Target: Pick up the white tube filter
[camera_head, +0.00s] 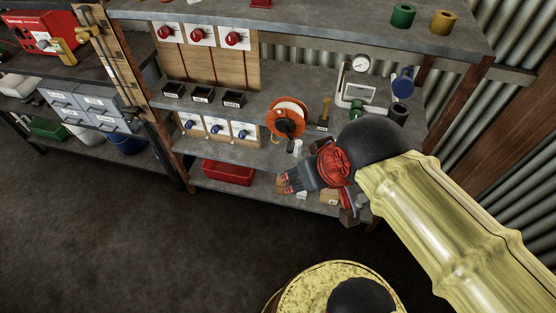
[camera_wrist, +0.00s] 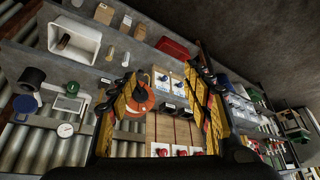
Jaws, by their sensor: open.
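A small white upright cylinder, which looks like the white tube filter (camera_head: 298,146), stands near the front edge of the middle shelf, in front of the orange reel (camera_head: 286,122). My gripper (camera_head: 285,184) is open and empty, in front of the shelves and below the cylinder in the head view. In the wrist view my gripper (camera_wrist: 160,75) has its fingers wide apart, with the orange reel (camera_wrist: 141,103) partly behind the left finger.
A red bin (camera_head: 228,173) is on the lower shelf, left of my gripper. Black trays (camera_head: 203,97) and blue-knobbed panels (camera_head: 218,129) are on the left. A white open container (camera_wrist: 75,41) is at upper left in the wrist view. The floor before the shelves is clear.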

